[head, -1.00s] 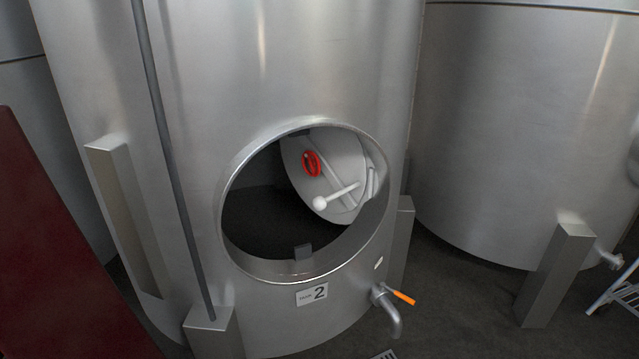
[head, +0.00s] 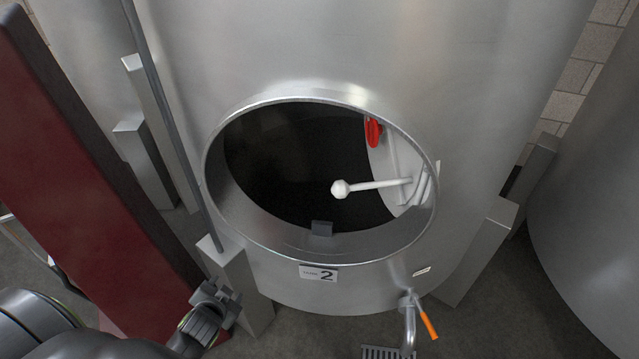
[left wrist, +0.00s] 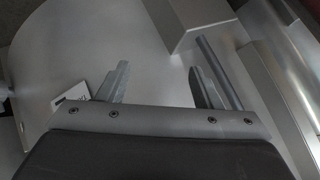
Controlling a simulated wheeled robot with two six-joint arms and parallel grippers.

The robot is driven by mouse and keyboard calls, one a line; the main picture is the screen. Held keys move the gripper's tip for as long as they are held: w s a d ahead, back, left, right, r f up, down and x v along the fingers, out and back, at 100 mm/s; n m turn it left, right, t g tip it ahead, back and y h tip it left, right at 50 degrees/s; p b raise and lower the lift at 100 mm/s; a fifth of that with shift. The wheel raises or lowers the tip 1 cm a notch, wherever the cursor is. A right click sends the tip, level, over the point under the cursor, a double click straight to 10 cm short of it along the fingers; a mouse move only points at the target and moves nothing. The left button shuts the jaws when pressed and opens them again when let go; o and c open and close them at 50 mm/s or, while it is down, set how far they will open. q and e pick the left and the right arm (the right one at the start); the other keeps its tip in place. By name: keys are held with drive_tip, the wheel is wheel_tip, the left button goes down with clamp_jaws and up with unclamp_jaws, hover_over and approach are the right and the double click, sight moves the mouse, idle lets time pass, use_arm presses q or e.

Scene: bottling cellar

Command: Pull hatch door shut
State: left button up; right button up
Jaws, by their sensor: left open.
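The hatch door (head: 382,168) stands open inside the round opening, at its right side, in the head view. It carries a white handle with a ball end (head: 341,189) pointing left and a red handwheel (head: 373,132). The hatch rim (head: 318,263) on the steel tank (head: 330,50) is fully uncovered at its middle and left. My left gripper (head: 232,298) is below and left of the opening, near a tank leg, apart from the door. In the left wrist view its two fingers (left wrist: 158,82) are spread and empty. My right gripper is not in view.
A tank leg (head: 238,283) and a vertical pipe (head: 170,130) stand by my left gripper. A dark red panel (head: 75,180) is at the left. A tap with an orange lever (head: 428,321) sticks out below the opening. Another tank (head: 600,170) is at the right.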

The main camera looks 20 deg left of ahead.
sight(339, 190)
use_arm(q)
drive_tip(key=w+d+r+m+t+h, duration=0.1)
drive_tip(key=w+r+m+t, duration=0.2)
drive_tip(key=r, duration=0.5)
drive_tip(key=w+d+r+m+t+h+p, duration=0.1)
drive_tip(key=w+r+m+t, duration=0.15)
drive_tip(key=r, duration=0.65)
drive_tip(key=w+d+r+m+t+h, duration=0.1)
drive_tip(key=w+r+m+t, duration=0.15)
drive_tip(key=r, duration=0.55)
drive_tip(key=w+d+m+g+h+p, duration=0.1)
drive_tip(key=w+d+m+h, duration=0.3)
drive_tip(key=w+d+m, duration=0.1)
drive_tip(key=w+d+f+m+g+h+p, duration=0.1)
drive_tip(key=w+d+m+h+p, duration=0.1)
drive_tip(key=w+d+m+h, duration=0.2)
drive_tip(key=w+d+m+g+h+p, duration=0.1)
drive_tip(key=w+d+m+h, duration=0.3)
drive_tip(key=d, duration=0.5)
drive_tip(key=shift+w+d+f+m+g+h+p, duration=0.1)
drive_tip(key=shift+w+d+m+g+h+p, duration=0.1)
drive_tip(key=shift+w+m, duration=0.3)
drive_tip(key=shift+w+d+f+m+g+h+p, duration=0.1)
drive_tip(key=shift+w+m+h+p, duration=0.1)
drive_tip(key=shift+w+m, duration=0.3)
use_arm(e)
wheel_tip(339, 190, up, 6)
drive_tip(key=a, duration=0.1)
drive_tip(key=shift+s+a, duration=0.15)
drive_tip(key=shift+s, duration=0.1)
